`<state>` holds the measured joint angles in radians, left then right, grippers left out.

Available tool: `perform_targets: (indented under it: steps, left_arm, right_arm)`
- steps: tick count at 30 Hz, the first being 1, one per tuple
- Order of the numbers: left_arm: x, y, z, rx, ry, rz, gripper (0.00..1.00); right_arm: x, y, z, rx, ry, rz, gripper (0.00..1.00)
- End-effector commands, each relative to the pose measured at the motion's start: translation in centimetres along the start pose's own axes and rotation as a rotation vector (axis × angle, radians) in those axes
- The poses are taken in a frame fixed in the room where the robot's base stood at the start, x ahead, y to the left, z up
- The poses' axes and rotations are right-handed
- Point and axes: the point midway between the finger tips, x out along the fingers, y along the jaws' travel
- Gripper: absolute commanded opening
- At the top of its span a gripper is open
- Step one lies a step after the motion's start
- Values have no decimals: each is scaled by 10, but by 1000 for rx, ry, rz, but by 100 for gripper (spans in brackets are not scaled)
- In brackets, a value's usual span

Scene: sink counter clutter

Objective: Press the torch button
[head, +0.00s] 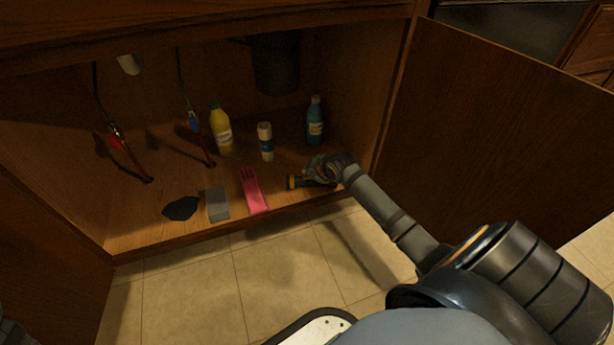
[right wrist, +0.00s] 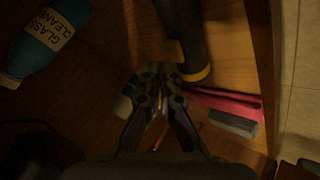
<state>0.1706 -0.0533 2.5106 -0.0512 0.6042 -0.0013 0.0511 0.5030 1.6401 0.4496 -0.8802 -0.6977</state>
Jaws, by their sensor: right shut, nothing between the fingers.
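The torch (head: 295,182) is dark with a yellow-orange ring. It lies on the cabinet floor near the front edge, right of the pink glove. In the right wrist view the torch (right wrist: 186,35) runs down from the top, its yellow ring close to my fingertips. My right gripper (head: 315,168) is shut and empty, over the torch's right part in the head view and partly hiding it. In the right wrist view the right gripper's tips (right wrist: 160,70) are together beside the torch. I cannot tell whether they touch it. The button cannot be made out.
A pink glove (head: 253,190), grey sponge (head: 217,204) and black cloth (head: 181,208) lie left of the torch. Behind stand a yellow bottle (head: 221,131), a white-and-teal can (head: 265,142) and a blue glass cleaner bottle (head: 315,122). The open cabinet door (head: 500,130) bounds the right side.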

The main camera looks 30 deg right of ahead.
Motion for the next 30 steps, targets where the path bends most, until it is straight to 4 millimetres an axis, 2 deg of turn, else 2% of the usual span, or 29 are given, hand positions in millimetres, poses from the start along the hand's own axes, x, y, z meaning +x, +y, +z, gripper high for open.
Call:
perform_targets:
  steps: [30]
  left_arm:
    - [2,0,1,0,-2,0,40]
  right_arm:
    - [7,-5,5,0,0,0,0]
